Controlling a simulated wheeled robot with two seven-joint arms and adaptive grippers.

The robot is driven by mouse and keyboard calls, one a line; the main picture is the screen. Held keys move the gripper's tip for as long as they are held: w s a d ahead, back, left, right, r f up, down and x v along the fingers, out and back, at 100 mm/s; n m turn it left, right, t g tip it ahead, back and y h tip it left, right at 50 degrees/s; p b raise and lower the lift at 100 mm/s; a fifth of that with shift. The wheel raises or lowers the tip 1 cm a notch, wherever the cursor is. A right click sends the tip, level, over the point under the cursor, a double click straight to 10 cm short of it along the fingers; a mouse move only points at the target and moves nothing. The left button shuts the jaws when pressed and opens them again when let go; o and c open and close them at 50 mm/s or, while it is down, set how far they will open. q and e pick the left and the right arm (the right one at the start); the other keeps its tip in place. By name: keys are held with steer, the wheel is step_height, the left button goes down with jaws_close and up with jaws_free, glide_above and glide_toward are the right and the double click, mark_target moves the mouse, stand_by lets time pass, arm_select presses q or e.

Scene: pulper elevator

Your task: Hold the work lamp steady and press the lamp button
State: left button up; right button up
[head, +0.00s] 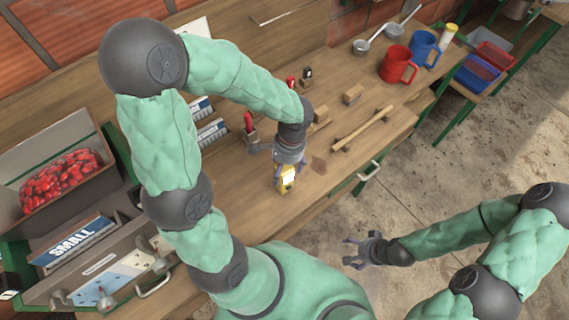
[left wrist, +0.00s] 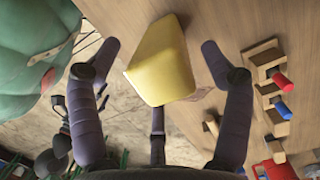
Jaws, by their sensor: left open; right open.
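The yellow work lamp (head: 286,181) stands on the wooden workbench (head: 235,190) near its front edge, with a white patch on the side facing the head camera. My left gripper (head: 287,163) is right at the lamp, reaching from above and behind it. In the left wrist view the lamp (left wrist: 162,68) sits between the spread fingers, with a gap showing on both sides. The lamp button cannot be made out. My right gripper (head: 358,251) is open and empty, out over the floor in front of the bench.
Small wooden blocks and stands with red and dark handled pieces (head: 292,83) lie behind the lamp. A wooden rail (head: 362,129) is to its right. A red mug (head: 397,65) and a blue mug (head: 423,47) stand further right. A bin of red items (head: 60,175) is at left.

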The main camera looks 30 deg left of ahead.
arm_select(q)
steer(key=c, duration=1.2)
steer(key=o, duration=1.2)
steer(key=shift+r, duration=0.1)
step_height(320, 180, up, 11)
steer(key=w+p, duration=0.1)
steer(key=p, duration=0.1)
steer(key=shift+w+d+f, duration=0.2)
steer(key=shift+d, duration=0.15)
